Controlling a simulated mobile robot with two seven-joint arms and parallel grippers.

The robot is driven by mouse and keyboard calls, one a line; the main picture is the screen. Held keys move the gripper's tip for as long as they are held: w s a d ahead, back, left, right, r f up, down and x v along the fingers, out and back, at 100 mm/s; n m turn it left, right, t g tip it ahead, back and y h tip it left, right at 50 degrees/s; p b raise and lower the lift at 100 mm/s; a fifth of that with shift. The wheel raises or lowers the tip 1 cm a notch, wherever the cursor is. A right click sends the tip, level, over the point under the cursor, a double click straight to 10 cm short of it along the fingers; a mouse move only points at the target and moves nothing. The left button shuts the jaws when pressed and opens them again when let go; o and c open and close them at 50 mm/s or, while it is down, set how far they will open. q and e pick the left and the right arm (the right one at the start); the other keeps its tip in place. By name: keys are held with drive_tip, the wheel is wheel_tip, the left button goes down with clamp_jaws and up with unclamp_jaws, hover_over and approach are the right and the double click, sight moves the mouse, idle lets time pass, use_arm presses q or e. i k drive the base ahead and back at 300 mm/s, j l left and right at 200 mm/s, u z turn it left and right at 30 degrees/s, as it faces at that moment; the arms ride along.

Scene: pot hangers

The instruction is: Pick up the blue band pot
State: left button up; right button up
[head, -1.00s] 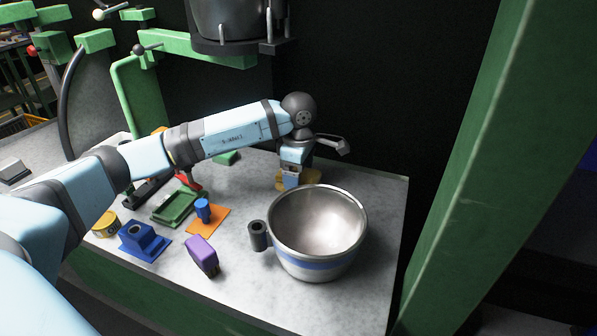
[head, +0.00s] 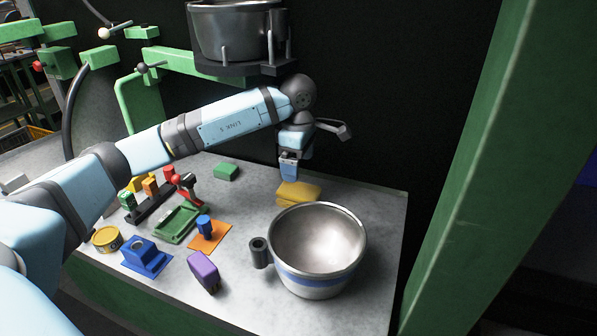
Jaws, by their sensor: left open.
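The blue band pot (head: 316,287) is a silver metal pot with a blue stripe around its outside and a dark grey cylinder-like handle (head: 260,253) on its left. It stands upright and empty near the right end of the grey table. My left gripper (head: 289,176) is open and points down behind the pot, above a yellow block. It is apart from the pot, and its fingertips are small in view. My right gripper is not in view.
A yellow block (head: 298,194) lies just behind the pot. A purple object (head: 203,271), a blue block (head: 146,257), an orange mat (head: 209,238) and a green tray (head: 177,222) lie to the left. Another pot (head: 232,34) sits on a hanger above. A green post (head: 468,168) stands at right.

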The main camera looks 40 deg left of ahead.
sight(316, 249)
drive_tip(key=k, duration=1)
